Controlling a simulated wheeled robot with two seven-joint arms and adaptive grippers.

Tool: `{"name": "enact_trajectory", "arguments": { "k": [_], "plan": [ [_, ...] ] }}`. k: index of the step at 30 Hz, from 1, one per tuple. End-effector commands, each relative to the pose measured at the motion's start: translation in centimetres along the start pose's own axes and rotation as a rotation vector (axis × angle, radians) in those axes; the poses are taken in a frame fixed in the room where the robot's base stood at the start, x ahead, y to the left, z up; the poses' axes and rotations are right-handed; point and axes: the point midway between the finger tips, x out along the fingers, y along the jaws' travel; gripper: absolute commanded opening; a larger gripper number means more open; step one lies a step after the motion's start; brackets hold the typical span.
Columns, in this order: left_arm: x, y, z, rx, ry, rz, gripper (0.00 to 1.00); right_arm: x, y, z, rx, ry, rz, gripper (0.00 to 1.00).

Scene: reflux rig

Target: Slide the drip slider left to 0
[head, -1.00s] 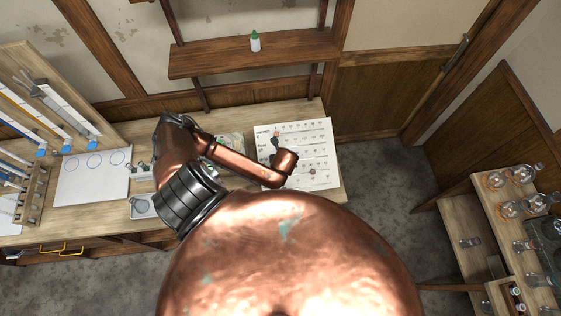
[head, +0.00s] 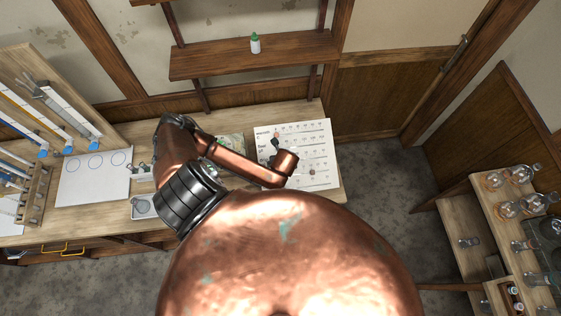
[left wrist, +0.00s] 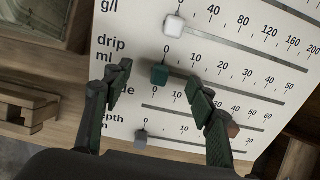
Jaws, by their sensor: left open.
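A white panel (head: 318,142) with printed scales lies on the bench in the head view. In the left wrist view the green drip slider (left wrist: 159,74) sits at the left end of its track, close under the 0 mark. My left gripper (left wrist: 160,79) is open. Its two green-padded fingers are apart, with the drip slider showing between their tips. I cannot tell whether either finger touches it. In the head view my left gripper (head: 274,147) is over the panel's left part, small and partly hidden by my arm. My right gripper is not in view.
On the same panel, a white slider (left wrist: 174,25) is near 0 above drip. Below it, a reddish slider (left wrist: 232,130) sits farther right, beside a finger, and a grey slider (left wrist: 141,138) is near 0. A white sheet with circles (head: 94,177) lies left on the bench.

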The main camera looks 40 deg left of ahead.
Motion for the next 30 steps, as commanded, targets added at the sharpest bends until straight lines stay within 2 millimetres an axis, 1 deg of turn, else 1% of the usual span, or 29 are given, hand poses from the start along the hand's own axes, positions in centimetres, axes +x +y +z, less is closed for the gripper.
{"name": "enact_trajectory", "arguments": {
  "k": [1,4,7,18,22,30],
  "plan": [
    [-1.0,0.0,0.2,0.0,0.001,-0.001,0.52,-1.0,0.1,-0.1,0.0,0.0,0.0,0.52],
    [-1.9,0.0,0.2,0.0,0.001,-0.001,0.52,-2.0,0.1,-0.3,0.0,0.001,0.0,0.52],
    [-2.5,-0.1,0.0,0.0,0.001,-0.002,0.52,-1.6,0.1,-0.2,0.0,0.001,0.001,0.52],
    [-5.7,0.0,0.0,0.0,0.001,-0.001,0.52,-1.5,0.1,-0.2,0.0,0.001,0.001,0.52],
    [-6.1,0.0,0.0,0.0,0.0,0.0,0.52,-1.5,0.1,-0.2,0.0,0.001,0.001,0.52],
    [-6.1,0.0,0.1,0.0,0.0,0.0,0.52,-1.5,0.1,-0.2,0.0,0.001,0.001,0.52]
  ]
}}
